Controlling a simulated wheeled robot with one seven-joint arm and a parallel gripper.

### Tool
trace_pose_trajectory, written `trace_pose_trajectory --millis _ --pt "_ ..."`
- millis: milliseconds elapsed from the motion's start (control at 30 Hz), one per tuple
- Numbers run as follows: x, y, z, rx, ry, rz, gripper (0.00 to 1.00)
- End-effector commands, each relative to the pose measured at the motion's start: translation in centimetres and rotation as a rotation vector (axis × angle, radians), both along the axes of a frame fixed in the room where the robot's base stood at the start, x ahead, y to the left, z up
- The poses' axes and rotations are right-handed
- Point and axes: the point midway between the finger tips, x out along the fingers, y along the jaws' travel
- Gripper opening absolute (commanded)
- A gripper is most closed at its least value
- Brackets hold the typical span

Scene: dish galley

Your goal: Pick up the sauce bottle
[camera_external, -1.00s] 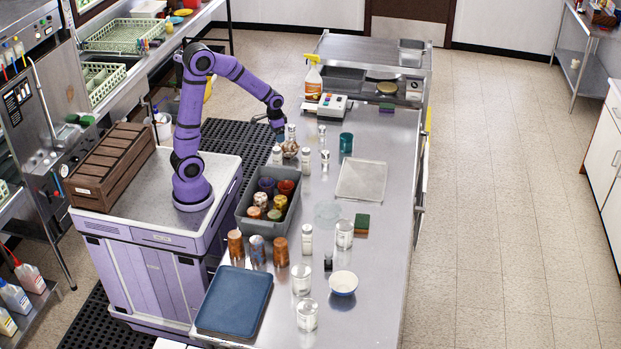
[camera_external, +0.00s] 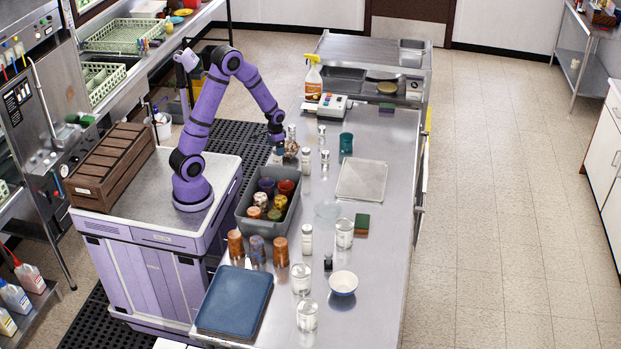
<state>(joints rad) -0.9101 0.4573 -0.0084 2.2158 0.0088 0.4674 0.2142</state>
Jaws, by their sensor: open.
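My gripper (camera_external: 278,150) is open at the left edge of the steel counter, pointing down. It is low over a small white-topped container (camera_external: 277,159), which it partly hides; I cannot tell if they touch. A brownish patterned item (camera_external: 291,149) stands just right of the gripper, near white-capped shakers (camera_external: 306,160). No label shows which item is the sauce bottle. A small dark item (camera_external: 328,263) stands farther toward the front, and squeeze bottles (camera_external: 14,297) stand on a low shelf at the far left.
The steel counter (camera_external: 385,225) also holds a grey bin (camera_external: 246,222) of cups and jars, patterned tumblers (camera_external: 281,251), a blue tray (camera_external: 234,301), a teal cup (camera_external: 346,143), a flat tray (camera_external: 361,181) and a spray bottle (camera_external: 313,82). The counter's right strip is mostly clear.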

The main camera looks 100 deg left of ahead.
Motion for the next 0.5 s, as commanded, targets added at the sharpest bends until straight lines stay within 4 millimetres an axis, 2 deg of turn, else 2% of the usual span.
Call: trace_pose_trajectory --millis 300,500 --pt "0.0 0.2 -4.0 -0.003 0.002 0.0 0.85" --pt "0.0 0.2 -4.8 -0.001 0.0 0.0 0.85"
